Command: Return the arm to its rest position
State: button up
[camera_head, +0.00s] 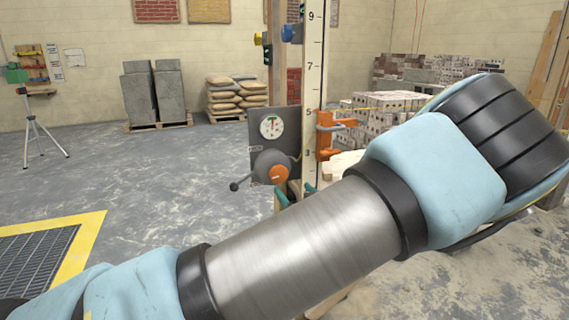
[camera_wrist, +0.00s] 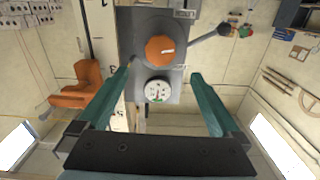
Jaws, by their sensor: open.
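My arm (camera_head: 310,240) stretches across the head view from lower left to upper right, with its blue and steel links close to the camera. My gripper (camera_wrist: 162,70) shows in the wrist view with two teal fingers spread apart and nothing between them but the view of a grey panel. In the head view, teal tips show just below the panel, partly hidden by my arm. The grey panel (camera_head: 258,135) carries a round dial (camera_head: 271,126) and a knob with an orange centre (camera_head: 278,174) and a black-ended lever. The wrist view shows the orange knob (camera_wrist: 160,50) and dial (camera_wrist: 157,90) beyond the fingers.
A tall numbered post (camera_head: 314,75) stands beside the panel, with an orange clamp (camera_head: 325,140) on it. Stacked bricks (camera_head: 385,115) stand behind my arm. A tripod (camera_head: 38,125) and yellow-edged floor grate (camera_head: 40,250) are at left. Open floor lies between them.

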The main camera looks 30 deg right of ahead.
jog(key=w+a+f+n+g+y+p, duration=0.15)
jog(key=w+a+g, duration=0.25)
jog(key=a, duration=0.4)
jog(key=w+a+r+g+y+p, duration=0.1)
jog(key=w+a+g+p, duration=0.25)
jog(key=a, duration=0.55)
jog(key=s+a+r+g+p, duration=0.2)
jog(key=s+a+r, duration=0.2)
jog(key=a, duration=0.4)
jog(key=s+a+r+g+p, duration=0.2)
jog(key=s+a+r, duration=0.3)
jog(key=a, duration=0.4)
jog(key=s+a+r+g+p, duration=0.2)
jog(key=s+a+r+g, duration=0.2)
jog(key=a, duration=0.4)
jog(key=shift+s+a+r+m+h+p, duration=0.15)
jog(key=shift+s+r+m+h+p, duration=0.2)
jog(key=shift+s+r, duration=0.45)
jog(key=shift+g, duration=0.25)
